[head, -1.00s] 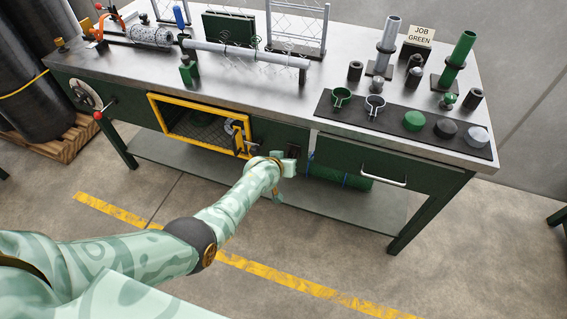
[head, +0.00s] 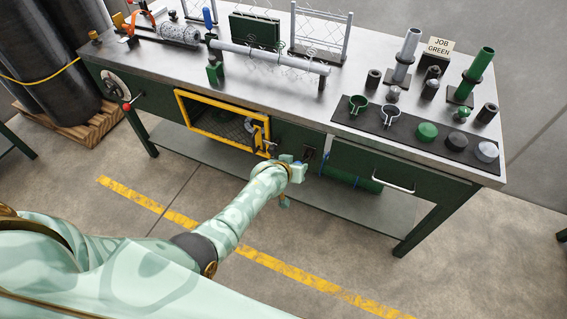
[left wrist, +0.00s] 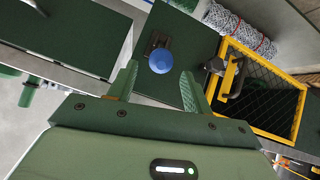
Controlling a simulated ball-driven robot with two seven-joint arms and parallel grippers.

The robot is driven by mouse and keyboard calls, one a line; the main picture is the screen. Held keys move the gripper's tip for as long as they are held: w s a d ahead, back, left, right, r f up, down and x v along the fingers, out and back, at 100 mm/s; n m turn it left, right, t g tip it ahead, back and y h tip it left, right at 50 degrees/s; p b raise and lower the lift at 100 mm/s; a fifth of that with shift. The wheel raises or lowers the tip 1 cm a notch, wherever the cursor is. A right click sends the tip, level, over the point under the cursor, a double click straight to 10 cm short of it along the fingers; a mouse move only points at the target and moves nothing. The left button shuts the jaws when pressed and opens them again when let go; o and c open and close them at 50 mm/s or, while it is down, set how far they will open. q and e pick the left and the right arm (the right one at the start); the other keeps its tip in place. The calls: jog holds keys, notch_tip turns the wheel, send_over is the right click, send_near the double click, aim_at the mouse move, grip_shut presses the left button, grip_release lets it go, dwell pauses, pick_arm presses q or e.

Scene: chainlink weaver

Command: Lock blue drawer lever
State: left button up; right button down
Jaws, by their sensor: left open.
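The blue lever knob (left wrist: 161,60) shows in the left wrist view, on a dark plate on the green front panel (left wrist: 184,28). In the head view the dark lever plate (head: 309,154) sits on the panel between the yellow-framed door and the drawer; the blue knob is not clearly seen there. The drawer (head: 420,178) with a pale handle looks shut. My left gripper (head: 297,171) is in front of the panel. In the left wrist view its fingers (left wrist: 159,80) are open and empty, with the knob seen between them, apparently ahead of the tips. My right gripper is out of view.
The yellow-framed mesh door (head: 222,124) with its latch (head: 258,132) is left of the lever. A green mesh roll (head: 350,178) lies beneath the drawer. The bench top (head: 270,95) holds pipes, clamps and colored caps. The floor before the bench is clear.

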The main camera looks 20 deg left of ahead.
pick_arm(q)
jog(key=p+v, duration=0.4)
jog(key=v, duration=0.5)
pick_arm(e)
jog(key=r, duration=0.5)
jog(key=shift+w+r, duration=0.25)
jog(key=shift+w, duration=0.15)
pick_arm(q)
jog(key=shift+r, duration=0.1)
jog(key=s+a+f+m+g+b, duration=0.15)
jog(key=s+f+m+g, duration=0.25)
jog(key=s+f, duration=1.55)
jog(key=s+a+f+g+b, duration=0.1)
jog(key=s+f, duration=0.2)
jog(key=s, duration=0.6)
jog(key=s+a+f+m+g+b, duration=0.1)
jog(key=s+f, duration=0.3)
jog(key=s, duration=0.5)
jog(key=s+a+f+g+b, duration=0.1)
jog(key=s+a+f+g, duration=0.2)
jog(key=s, duration=0.7)
jog(key=shift+f+y+b, duration=0.4)
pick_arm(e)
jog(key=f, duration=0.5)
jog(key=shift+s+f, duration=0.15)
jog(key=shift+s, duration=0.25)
